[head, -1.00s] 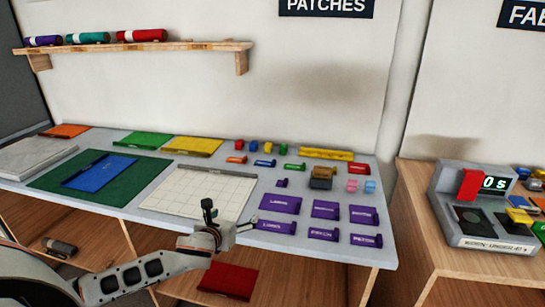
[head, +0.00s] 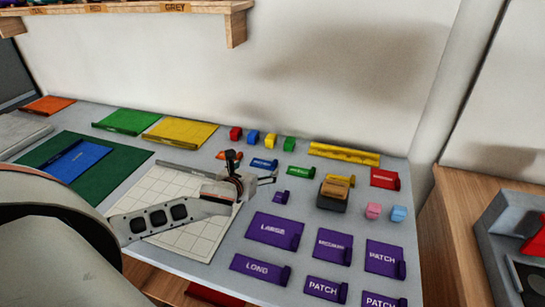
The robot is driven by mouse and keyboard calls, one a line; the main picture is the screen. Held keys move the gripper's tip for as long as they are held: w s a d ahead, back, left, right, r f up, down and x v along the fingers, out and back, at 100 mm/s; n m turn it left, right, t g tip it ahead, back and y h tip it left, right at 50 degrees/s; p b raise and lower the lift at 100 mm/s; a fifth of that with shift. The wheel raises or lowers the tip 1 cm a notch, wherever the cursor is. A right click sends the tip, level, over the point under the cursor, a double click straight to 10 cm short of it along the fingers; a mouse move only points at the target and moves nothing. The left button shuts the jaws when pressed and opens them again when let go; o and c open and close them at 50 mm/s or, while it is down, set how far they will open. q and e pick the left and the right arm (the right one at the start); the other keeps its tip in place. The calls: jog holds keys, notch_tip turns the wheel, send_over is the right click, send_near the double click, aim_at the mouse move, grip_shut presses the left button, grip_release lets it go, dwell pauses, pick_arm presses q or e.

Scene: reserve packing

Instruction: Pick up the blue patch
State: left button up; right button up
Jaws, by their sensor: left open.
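A small blue patch (head: 264,163) lies flat on the grey tabletop, between an orange patch (head: 222,155) and a green patch (head: 300,172). My left gripper (head: 254,171) is open and empty, just in front and to the left of the blue patch. I cannot tell its height above the table. A larger blue sheet (head: 78,163) lies on the green mat (head: 120,166) at the left. My right gripper is not in view.
Purple labelled pieces (head: 275,229) fill the front right of the table. A brown block (head: 333,195), a red patch (head: 384,178) and small coloured blocks (head: 270,140) stand near the patch. A white gridded board (head: 190,238) lies under my left arm.

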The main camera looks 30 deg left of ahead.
aim_at(262, 167)
pick_arm(q)
jog(key=shift+x, duration=3.8)
jog(key=shift+a+r, duration=0.1)
jog(key=shift+a, duration=0.05)
jog(key=shift+c, duration=0.4)
jog(key=c, duration=0.7)
